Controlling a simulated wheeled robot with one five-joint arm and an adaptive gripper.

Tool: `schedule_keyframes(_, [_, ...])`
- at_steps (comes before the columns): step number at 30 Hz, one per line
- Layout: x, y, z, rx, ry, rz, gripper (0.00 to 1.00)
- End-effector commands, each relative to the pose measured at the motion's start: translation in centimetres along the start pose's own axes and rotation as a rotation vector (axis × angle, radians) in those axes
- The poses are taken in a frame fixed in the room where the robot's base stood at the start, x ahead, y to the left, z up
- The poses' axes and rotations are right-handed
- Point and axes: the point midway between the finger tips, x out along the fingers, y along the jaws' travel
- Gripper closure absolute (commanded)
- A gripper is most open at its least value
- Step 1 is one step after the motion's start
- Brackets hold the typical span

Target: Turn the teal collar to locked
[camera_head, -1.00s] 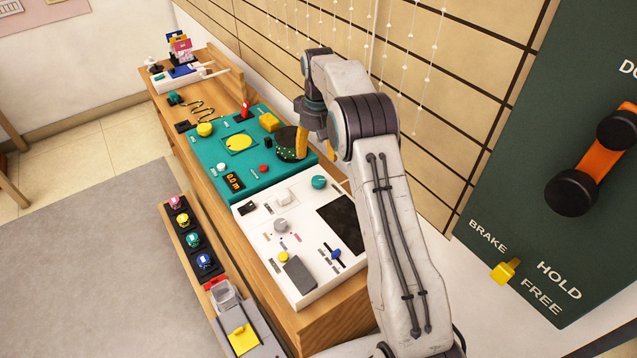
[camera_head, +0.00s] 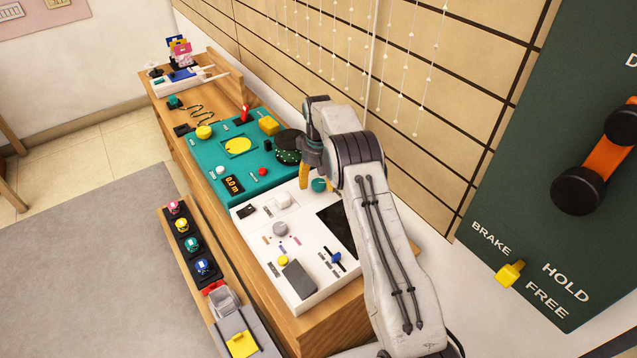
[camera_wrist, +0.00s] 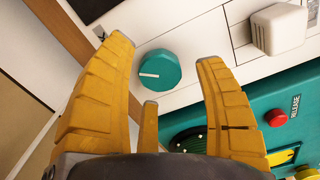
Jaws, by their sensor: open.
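The teal collar (camera_head: 319,184) is a small round knob with a white mark on top, on the back part of the white panel. In the wrist view the teal collar (camera_wrist: 159,71) lies ahead of and between the spread yellow fingers, with its white mark to the left of its middle. My gripper (camera_head: 306,178) is open and empty beside the collar in the head view. In the wrist view my gripper (camera_wrist: 172,78) has its fingertips on either side of the collar; I cannot tell whether they touch it. Any label by the collar is not readable.
The white panel (camera_head: 300,285) also carries a white block (camera_head: 283,201), a grey knob (camera_head: 280,229), a blue slider (camera_head: 336,257) and a dark screen. A teal panel (camera_head: 207,158) with a dark dotted drum (camera_head: 287,148) adjoins it. The wall stands close behind.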

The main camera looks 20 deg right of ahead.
Motion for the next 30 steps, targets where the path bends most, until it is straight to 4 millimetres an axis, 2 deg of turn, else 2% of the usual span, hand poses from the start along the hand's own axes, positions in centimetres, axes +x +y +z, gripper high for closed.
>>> schedule_keyframes(5, [0.88, -0.02, 0.05, 0.0, -0.002, 0.0, 0.36])
schedule_keyframes(15, [0.97, -0.01, 0.03, 0.0, -0.001, 0.0, 0.35])
schedule_keyframes(30, [0.94, -0.02, 0.02, 0.0, -0.001, 0.0, 0.8])
